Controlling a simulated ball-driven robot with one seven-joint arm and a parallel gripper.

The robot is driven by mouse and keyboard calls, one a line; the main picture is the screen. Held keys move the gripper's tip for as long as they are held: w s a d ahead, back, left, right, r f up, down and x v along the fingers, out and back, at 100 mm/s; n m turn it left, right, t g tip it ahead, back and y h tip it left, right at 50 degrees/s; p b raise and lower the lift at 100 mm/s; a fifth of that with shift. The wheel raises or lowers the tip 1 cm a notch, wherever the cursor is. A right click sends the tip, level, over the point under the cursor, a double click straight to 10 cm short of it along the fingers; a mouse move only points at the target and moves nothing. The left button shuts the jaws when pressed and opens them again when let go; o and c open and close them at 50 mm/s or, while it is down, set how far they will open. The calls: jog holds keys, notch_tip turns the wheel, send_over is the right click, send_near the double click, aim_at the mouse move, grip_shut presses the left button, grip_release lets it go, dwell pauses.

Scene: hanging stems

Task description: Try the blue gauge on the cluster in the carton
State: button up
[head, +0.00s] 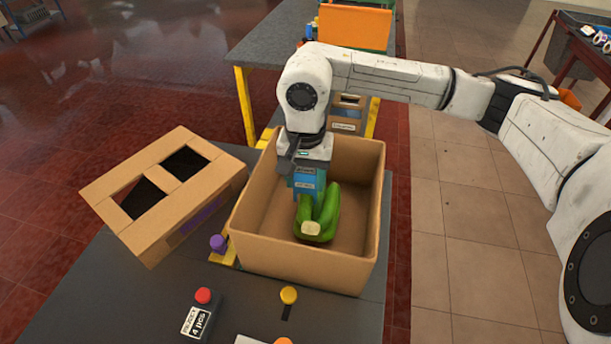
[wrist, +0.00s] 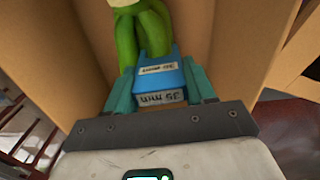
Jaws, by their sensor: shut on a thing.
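The carton (head: 362,160) is an open brown box on the dark table. Inside it lies a cluster of green bananas (head: 327,212), its pale cut crown toward the front; it also shows at the top of the wrist view (wrist: 152,35). My gripper (head: 303,172) reaches down into the carton, its teal fingers shut on the blue gauge (wrist: 158,72). The gauge carries white labels and also shows in the head view (head: 306,178). Its far end is right at the bananas; I cannot tell whether it fits around one or only sits against or above them.
A cardboard lid with two openings (head: 158,172) lies tilted left of the carton. A purple knob (head: 218,243), a red button on a labelled box (head: 203,296) and a yellow button (head: 289,295) are in front. The carton walls surround my gripper closely.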

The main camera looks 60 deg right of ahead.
jog(key=shift+f+b, duration=1.45)
jog(key=shift+b, duration=0.2)
dwell(1.0)
jog(key=shift+r, duration=0.1)
dwell(0.4)
jog(key=shift+o, duration=0.2)
jog(key=shift+r+p, duration=1.5)
jog(key=shift+r, duration=2.7)
